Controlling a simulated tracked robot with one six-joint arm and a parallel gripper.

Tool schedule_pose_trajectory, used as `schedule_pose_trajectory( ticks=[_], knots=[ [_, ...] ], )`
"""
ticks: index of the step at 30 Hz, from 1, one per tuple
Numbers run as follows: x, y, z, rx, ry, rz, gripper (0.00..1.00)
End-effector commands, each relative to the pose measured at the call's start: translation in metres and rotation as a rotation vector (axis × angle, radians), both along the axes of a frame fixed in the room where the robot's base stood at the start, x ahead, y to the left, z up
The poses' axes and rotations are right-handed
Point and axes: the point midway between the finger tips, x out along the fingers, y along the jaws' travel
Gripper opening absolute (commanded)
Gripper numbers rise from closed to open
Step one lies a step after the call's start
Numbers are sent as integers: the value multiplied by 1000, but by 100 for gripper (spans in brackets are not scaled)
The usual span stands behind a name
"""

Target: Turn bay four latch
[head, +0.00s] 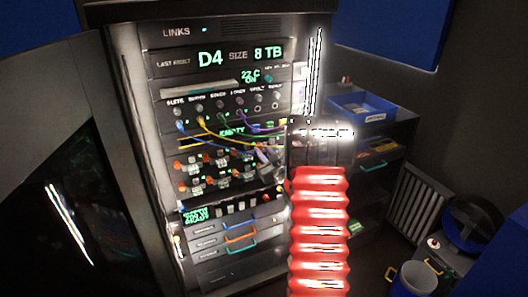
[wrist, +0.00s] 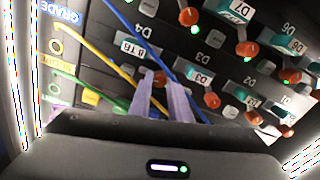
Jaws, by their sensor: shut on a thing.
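In the head view my gripper (head: 266,154) reaches the right part of the rack front (head: 155,125), and the latch cannot be made out there.
Neighbouring orange latches sit close by, such as the D3 latch (wrist: 210,100). Blue, yellow and green cables (wrist: 115,65) cross near my fingers. Drawers (head: 207,243) lie below. A shelf with a blue bin (head: 362,106) and a bucket (head: 414,279) stand at right.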

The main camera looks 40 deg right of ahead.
Motion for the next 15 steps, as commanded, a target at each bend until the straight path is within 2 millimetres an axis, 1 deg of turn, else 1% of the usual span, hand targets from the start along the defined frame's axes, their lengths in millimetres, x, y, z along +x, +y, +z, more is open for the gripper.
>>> schedule_pose_trajectory(
  ticks=[1, 15],
  knots=[
    [0, 2, -2, 41, -10, 5, 0],
    [0, 2, -1, 466, -134, 2, 0]
  ],
)
